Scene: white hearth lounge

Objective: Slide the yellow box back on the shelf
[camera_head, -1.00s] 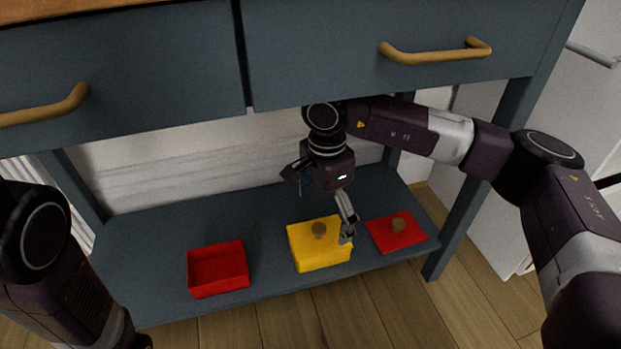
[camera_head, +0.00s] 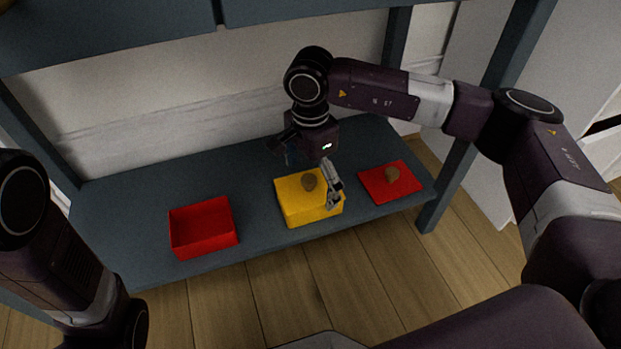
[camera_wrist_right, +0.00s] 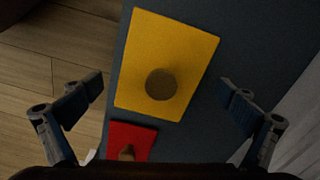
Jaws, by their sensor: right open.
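The yellow box (camera_head: 313,213) sits on the blue-grey shelf (camera_head: 258,215) near its front edge. It has a round brown knob (camera_head: 309,183) on top. My right gripper (camera_head: 310,166) is open above the box, and one finger hangs by its right side in the head view. In the right wrist view, the yellow box (camera_wrist_right: 170,45) lies beyond and between the spread fingers of the open right gripper (camera_wrist_right: 165,92); I cannot tell whether they touch it. My left arm shows at the left, but its gripper is out of view.
An open red box (camera_head: 203,230) stands left of the yellow one. A flat red piece with a brown knob (camera_head: 391,174) lies to its right. A shelf leg (camera_head: 447,190) stands at the right, the cabinet underside is above, and the wall is behind.

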